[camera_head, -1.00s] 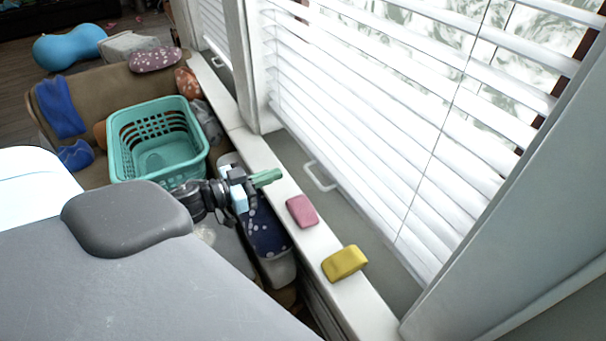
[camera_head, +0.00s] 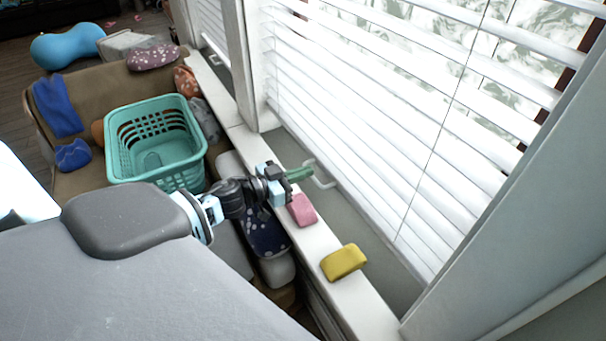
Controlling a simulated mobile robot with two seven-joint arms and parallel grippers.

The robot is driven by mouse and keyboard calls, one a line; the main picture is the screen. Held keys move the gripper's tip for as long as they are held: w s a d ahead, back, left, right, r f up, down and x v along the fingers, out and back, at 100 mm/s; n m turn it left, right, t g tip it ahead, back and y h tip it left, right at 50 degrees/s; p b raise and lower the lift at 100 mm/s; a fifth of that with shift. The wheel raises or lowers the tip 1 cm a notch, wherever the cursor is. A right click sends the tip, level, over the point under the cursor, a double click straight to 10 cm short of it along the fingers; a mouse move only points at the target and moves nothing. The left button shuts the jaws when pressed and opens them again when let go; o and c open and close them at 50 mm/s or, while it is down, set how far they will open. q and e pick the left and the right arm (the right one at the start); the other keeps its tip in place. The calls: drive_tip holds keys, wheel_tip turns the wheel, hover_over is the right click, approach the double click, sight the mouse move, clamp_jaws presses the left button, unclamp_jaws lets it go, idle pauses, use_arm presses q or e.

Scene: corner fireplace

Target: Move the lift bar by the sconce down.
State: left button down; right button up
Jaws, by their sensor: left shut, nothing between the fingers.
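My left gripper (camera_head: 302,174), with green fingers, is shut and empty. A second white lift bar (camera_head: 216,60) shows at the narrow window farther back. No sconce is in view, so I cannot tell which bar is beside it. My right gripper is not in view.
A pink block (camera_head: 301,210) lies on the white ledge (camera_head: 318,241) close under my left gripper, with a yellow block (camera_head: 343,262) nearer. A teal basket (camera_head: 112,150) stands on the brown sofa (camera_head: 100,88) at left, among cushions.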

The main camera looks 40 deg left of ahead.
use_arm(q)
drive_tip(key=shift+f, duration=0.2)
